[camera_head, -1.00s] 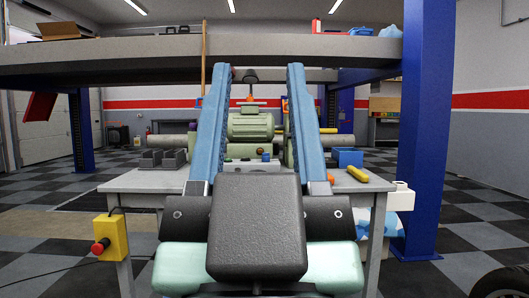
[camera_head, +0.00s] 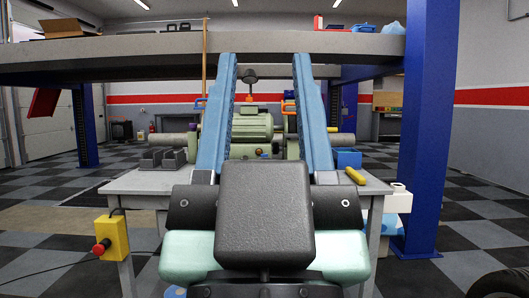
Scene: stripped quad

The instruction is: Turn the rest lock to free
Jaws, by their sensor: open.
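A green ribbed machine (camera_head: 251,124) stands at the back of a grey bench, seen between the two long blue fingers of my gripper (camera_head: 265,57). The fingers are apart with nothing between them, and my black block and pale green parts fill the lower middle. A small upright orange piece (camera_head: 249,98) shows above the machine, below a dark round cap. My gripper hides much of the machine.
The grey bench (camera_head: 128,184) holds dark blocks (camera_head: 163,159) at left, and a blue box (camera_head: 347,158) and yellow piece (camera_head: 355,176) at right. A yellow box with a red button (camera_head: 110,239) hangs front left. A blue post (camera_head: 428,130) stands right; a beam (camera_head: 120,62) crosses above.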

